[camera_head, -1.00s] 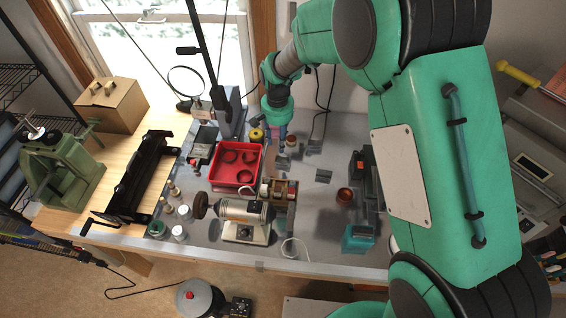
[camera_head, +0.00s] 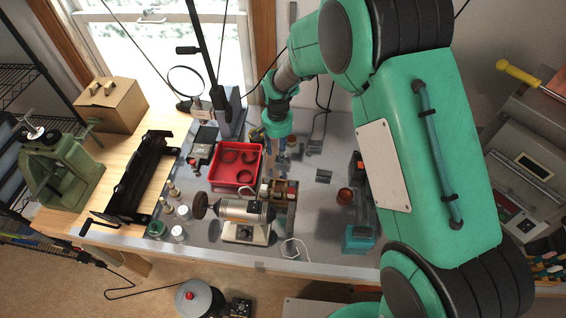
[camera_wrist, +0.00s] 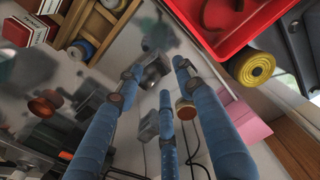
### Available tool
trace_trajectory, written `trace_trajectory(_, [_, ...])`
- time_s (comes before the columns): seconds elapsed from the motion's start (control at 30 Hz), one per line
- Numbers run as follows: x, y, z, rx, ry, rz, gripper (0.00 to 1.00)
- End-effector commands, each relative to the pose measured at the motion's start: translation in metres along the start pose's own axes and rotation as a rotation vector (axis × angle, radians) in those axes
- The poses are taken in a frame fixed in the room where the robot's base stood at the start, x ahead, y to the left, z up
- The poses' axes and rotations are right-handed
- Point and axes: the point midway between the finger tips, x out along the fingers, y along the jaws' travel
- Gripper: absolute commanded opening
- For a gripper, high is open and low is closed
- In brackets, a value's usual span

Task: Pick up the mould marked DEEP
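Small grey metal blocks that could be moulds lie on the grey bench top. One (camera_head: 323,176) is right of my gripper in the head view, and another (camera_head: 314,148) is farther back. The wrist view also shows a grey block near the fingertips (camera_wrist: 153,73) and a second one below it (camera_wrist: 148,126). I cannot read DEEP on any of them. My gripper (camera_head: 274,156) hangs over the bench beside the red tray. Its blue fingers (camera_wrist: 160,76) are spread, with nothing visibly held. I cannot tell its height above the blocks.
The red tray (camera_head: 217,176) stands left of my gripper, with a wooden rack (camera_head: 291,196) and a motor tool (camera_head: 240,212) nearer the front. A copper pot (camera_head: 344,196) stands right. In the wrist view, a yellow roll (camera_wrist: 250,67) and a pink block (camera_wrist: 248,124) are close to one finger.

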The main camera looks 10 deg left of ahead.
Motion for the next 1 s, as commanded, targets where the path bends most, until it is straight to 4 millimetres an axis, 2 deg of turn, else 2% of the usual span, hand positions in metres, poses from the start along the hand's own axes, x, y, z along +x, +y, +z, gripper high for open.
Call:
trace_trajectory(0.1, [0.017, -0.001, 0.0, 0.0, -0.002, 0.001, 0.38])
trace_trajectory(0.3, [0.033, -0.001, 0.0, 0.0, -0.001, 0.0, 0.38])
trace_trajectory(0.9, [0.035, -0.001, 0.0, 0.0, 0.0, 0.0, 0.38])
trace_trajectory(1.0, [0.035, -0.001, 0.0, 0.0, 0.0, 0.0, 0.18])
